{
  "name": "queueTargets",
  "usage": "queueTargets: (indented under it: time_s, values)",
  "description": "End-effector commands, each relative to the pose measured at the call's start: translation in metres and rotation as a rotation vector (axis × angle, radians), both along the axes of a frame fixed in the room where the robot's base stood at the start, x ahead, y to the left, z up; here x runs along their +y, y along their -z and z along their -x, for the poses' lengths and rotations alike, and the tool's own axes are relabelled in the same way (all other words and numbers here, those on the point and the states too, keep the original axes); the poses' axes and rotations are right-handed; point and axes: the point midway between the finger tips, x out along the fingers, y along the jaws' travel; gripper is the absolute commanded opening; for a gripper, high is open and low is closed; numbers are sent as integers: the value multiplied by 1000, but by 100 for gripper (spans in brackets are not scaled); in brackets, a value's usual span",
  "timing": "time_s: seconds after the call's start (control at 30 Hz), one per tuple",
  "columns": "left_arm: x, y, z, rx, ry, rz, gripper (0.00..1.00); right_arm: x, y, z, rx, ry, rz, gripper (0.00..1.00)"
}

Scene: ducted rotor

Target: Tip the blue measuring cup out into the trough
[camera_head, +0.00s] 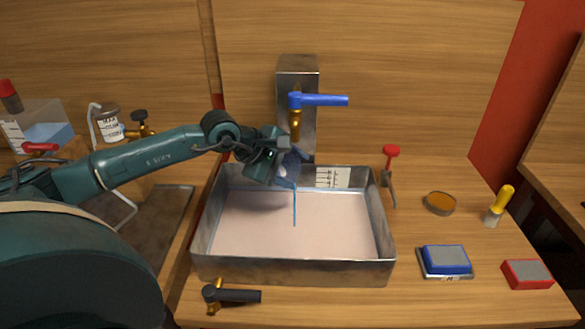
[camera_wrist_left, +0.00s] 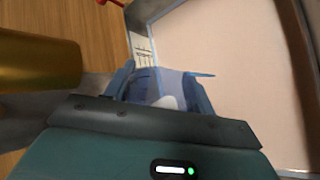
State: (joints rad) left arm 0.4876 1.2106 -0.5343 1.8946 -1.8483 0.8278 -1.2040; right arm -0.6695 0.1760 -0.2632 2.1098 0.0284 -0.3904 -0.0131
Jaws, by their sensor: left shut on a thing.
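The blue measuring cup (camera_head: 291,165) is held by my left gripper (camera_head: 277,160) above the back part of the metal trough (camera_head: 292,270). The cup is tilted, and a thin blue stream (camera_head: 295,207) falls from it toward the trough's pale floor. In the left wrist view the translucent blue cup (camera_wrist_left: 160,84) sits between the jaws, with the trough's pale floor (camera_wrist_left: 235,60) beyond it. The gripper hides part of the cup in the head view. My right gripper is not in view.
A blue-handled tap (camera_head: 318,100) on a metal post (camera_head: 298,68) stands close behind the gripper. A red-handled valve (camera_head: 391,152), an amber dish (camera_head: 440,203), a yellow-handled tool (camera_head: 499,205), a blue block (camera_head: 446,260) and a red block (camera_head: 526,273) are at right. A black-handled tap (camera_head: 236,296) is in front.

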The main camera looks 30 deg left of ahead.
Motion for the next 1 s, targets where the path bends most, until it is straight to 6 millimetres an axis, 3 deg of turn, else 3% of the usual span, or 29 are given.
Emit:
queueTargets:
  time_s: [0.33, 1.0]
  values:
    - [-3, 13, 0, -26, 2, -96, 7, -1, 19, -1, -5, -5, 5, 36]
    - [-3, 13, 0, -31, 0, -118, 7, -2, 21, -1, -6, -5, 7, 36]
